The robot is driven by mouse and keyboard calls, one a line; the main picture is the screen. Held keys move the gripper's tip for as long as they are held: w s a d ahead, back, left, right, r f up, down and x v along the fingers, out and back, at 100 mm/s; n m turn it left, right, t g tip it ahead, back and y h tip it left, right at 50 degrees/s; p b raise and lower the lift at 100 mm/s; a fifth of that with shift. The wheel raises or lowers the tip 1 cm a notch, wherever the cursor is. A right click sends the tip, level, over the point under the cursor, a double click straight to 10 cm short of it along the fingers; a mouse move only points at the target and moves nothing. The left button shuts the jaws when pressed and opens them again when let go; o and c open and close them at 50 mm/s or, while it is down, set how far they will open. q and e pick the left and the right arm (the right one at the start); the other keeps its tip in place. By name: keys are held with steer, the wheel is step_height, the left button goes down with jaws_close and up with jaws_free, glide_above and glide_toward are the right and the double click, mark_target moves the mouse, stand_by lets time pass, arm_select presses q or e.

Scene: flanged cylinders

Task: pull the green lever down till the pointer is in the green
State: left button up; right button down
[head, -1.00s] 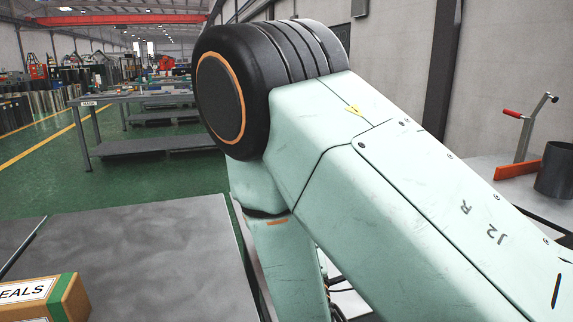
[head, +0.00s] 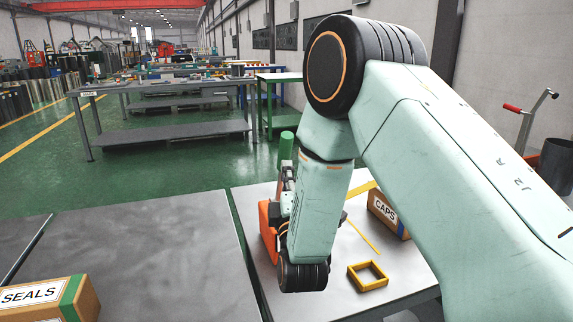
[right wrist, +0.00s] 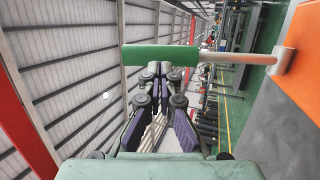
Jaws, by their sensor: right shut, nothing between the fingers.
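The green lever grip (head: 286,148) stands upright above an orange body (head: 268,228) on the right-hand table. In the right wrist view the green grip (right wrist: 160,55) lies across the picture on a pale rod (right wrist: 240,58), which ends at a hub (right wrist: 283,62) by the orange body (right wrist: 302,60). My right gripper (right wrist: 158,70) is shut and empty; its fingertips appear at the lower edge of the green grip. I cannot tell whether they touch it. In the head view my right forearm hides part of the orange body. I see no pointer or green zone. My left gripper is not in view.
A CAPS box (head: 386,213) and a yellow square frame (head: 367,276) lie right of my forearm. A SEALS box (head: 45,300) sits at the lower left on a mostly bare grey table (head: 150,250). Workbenches (head: 165,133) stand farther back.

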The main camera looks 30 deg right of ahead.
mark_target(284, 157)
steer(key=shift+x, duration=0.95)
steer(key=shift+w+d+r+y+p, duration=0.1)
steer(key=shift+w+r+y+p, duration=0.3)
steer(key=shift+p, duration=0.45)
steer(key=shift+w+d+r+p, duration=0.1)
steer(key=shift+w+r+p, duration=0.05)
steer(key=shift+w+p, duration=0.2)
steer(key=shift+f, duration=0.25)
